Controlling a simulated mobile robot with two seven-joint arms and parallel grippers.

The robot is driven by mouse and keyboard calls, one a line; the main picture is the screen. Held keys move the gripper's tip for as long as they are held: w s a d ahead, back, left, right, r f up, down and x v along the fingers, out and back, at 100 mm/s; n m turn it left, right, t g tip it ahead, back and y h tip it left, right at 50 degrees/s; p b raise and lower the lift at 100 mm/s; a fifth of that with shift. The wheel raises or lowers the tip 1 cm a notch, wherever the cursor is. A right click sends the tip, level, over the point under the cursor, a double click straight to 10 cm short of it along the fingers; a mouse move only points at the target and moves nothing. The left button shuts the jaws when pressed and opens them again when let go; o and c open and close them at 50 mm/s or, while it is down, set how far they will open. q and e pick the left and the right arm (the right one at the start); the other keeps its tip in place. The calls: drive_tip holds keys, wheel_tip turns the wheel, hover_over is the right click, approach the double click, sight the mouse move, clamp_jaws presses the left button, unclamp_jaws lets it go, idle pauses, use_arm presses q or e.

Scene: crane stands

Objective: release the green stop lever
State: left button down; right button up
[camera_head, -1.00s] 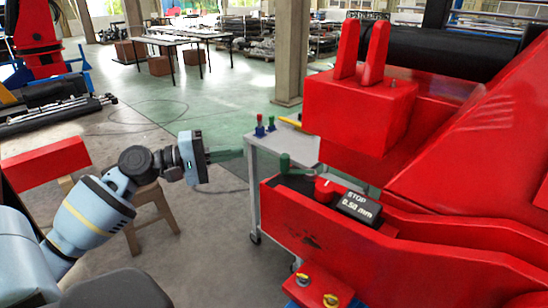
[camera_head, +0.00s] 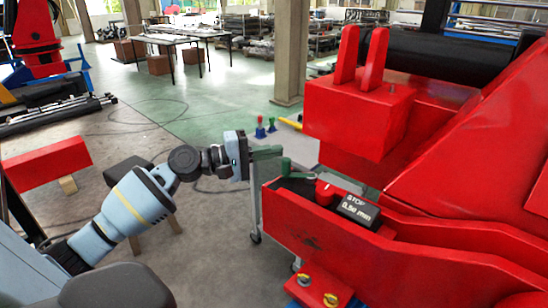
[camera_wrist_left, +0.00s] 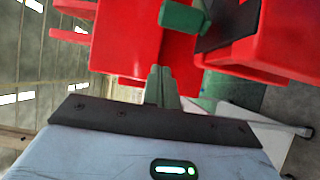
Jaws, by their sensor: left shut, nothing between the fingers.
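In the left wrist view the lever's green head (camera_wrist_left: 184,17) is at the top, a little right of centre. My left gripper (camera_head: 278,152) is shut and empty, with its green fingertips just left of the lever. In the left wrist view its fingers (camera_wrist_left: 160,80) lie together below the lever, with a gap between. My right gripper does not show.
The red machine body (camera_head: 340,245) fills the right side. A wooden stool and a red beam (camera_head: 45,163) are at the left. Open floor lies between.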

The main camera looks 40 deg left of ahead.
use_arm(q)
drive_tip(key=shift+s+d+p, duration=0.45)
drive_tip(key=shift+s+d, duration=0.15)
drive_tip(key=shift+d, duration=0.2)
drive_tip(key=shift+s+d+p, duration=0.45)
drive_tip(key=shift+s+d, duration=0.1)
drive_tip(key=shift+d, duration=0.2)
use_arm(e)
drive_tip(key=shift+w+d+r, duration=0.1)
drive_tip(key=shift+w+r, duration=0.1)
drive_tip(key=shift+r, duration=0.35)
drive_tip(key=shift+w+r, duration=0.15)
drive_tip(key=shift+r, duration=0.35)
use_arm(q)
drive_tip(key=shift+a, duration=0.1)
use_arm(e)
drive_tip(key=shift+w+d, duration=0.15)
